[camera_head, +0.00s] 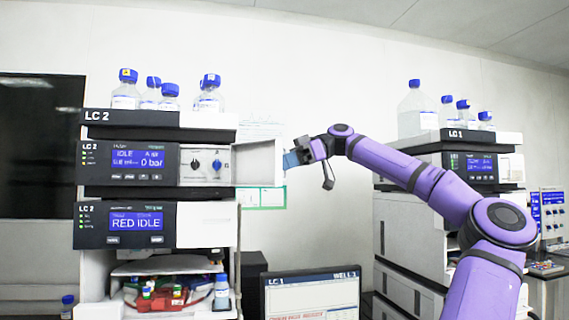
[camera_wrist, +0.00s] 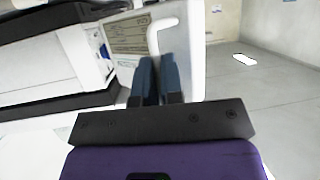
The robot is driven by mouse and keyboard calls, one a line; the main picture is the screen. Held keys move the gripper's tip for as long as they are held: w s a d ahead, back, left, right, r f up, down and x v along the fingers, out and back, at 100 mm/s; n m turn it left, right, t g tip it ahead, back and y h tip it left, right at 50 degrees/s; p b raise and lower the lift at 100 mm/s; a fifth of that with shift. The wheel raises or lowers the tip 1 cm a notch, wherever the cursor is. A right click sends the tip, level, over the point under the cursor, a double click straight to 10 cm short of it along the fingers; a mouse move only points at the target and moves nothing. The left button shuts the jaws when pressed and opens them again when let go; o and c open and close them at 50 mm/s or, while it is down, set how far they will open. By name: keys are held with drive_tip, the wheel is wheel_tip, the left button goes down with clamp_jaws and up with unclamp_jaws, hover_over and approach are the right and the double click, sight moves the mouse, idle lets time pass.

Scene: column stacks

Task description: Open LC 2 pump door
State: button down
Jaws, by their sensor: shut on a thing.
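The LC 2 pump door (camera_head: 259,163) is a white panel that stands swung out to the right of the LC 2 pump unit (camera_head: 128,163). The opening beside the unit's display shows two valve knobs (camera_head: 205,164). In the wrist view the door (camera_wrist: 128,62) shows its inner face with a printed label and a white looped handle (camera_wrist: 165,22). My gripper (camera_head: 290,159) is at the door's free right edge. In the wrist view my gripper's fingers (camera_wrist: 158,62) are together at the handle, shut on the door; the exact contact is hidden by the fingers.
Several blue-capped bottles (camera_head: 152,93) stand on the LC 2 stack. The LC 1 stack (camera_head: 410,220) is at right, behind my arm, with more bottles (camera_head: 415,112) on top. A monitor (camera_head: 312,295) stands below my gripper. Open floor (camera_wrist: 265,95) shows right in the wrist view.

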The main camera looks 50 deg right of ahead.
drive_tip(key=c, duration=1.6)
unclamp_jaws()
drive_tip(key=v, duration=1)
drive_tip(key=shift+s+d+r, duration=0.15)
drive_tip(key=shift+d, duration=0.15)
